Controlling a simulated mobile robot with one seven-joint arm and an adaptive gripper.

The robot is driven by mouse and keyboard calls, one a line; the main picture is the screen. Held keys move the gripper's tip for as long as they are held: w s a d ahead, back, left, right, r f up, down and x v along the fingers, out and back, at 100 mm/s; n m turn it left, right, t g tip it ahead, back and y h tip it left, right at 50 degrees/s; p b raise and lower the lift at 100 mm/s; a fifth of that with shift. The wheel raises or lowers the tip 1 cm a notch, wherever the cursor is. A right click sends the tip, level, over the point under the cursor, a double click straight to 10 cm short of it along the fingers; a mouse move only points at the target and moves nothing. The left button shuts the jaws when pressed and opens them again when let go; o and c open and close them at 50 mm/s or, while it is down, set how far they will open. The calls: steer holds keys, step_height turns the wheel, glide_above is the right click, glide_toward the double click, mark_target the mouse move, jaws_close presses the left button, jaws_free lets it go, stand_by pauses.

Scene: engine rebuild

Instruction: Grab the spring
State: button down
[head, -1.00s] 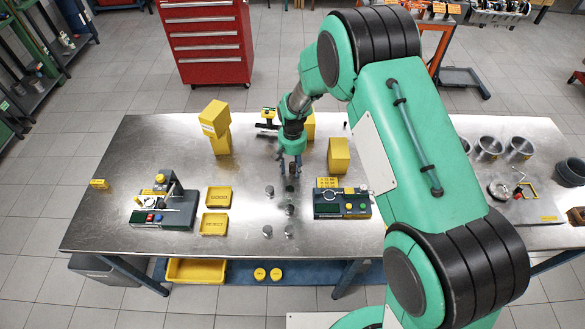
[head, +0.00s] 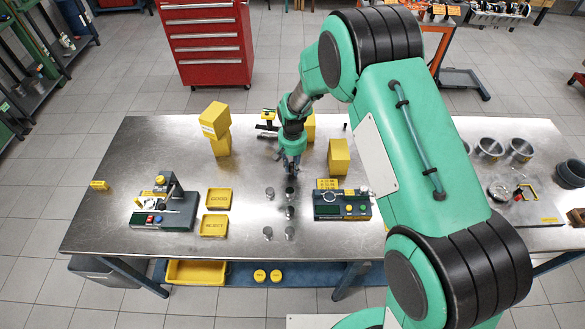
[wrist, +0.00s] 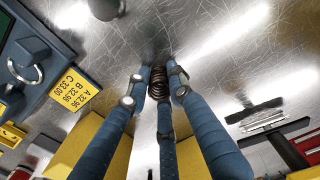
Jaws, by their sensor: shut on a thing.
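The spring (wrist: 158,82) is a dark brown coil standing between the fingertips of my gripper in the wrist view. My gripper (wrist: 157,75) has three blue fingers with grey joints, closed in around the spring and touching it. In the head view my gripper (head: 290,170) points down over the metal table, behind the small metal cylinders. The spring is hidden by the fingers there, and I cannot tell whether it touches the table.
Several small metal cylinders (head: 269,193) stand just in front. A gauge box (head: 342,204) is at right, near a yellow block (head: 339,156). Yellow trays labelled GOOD (head: 218,198) and REJECT (head: 214,225) lie left. More yellow blocks (head: 215,119) stand behind left.

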step_height(320, 180, up, 9)
steer(key=shift+r, duration=0.2)
stand_by(0.3)
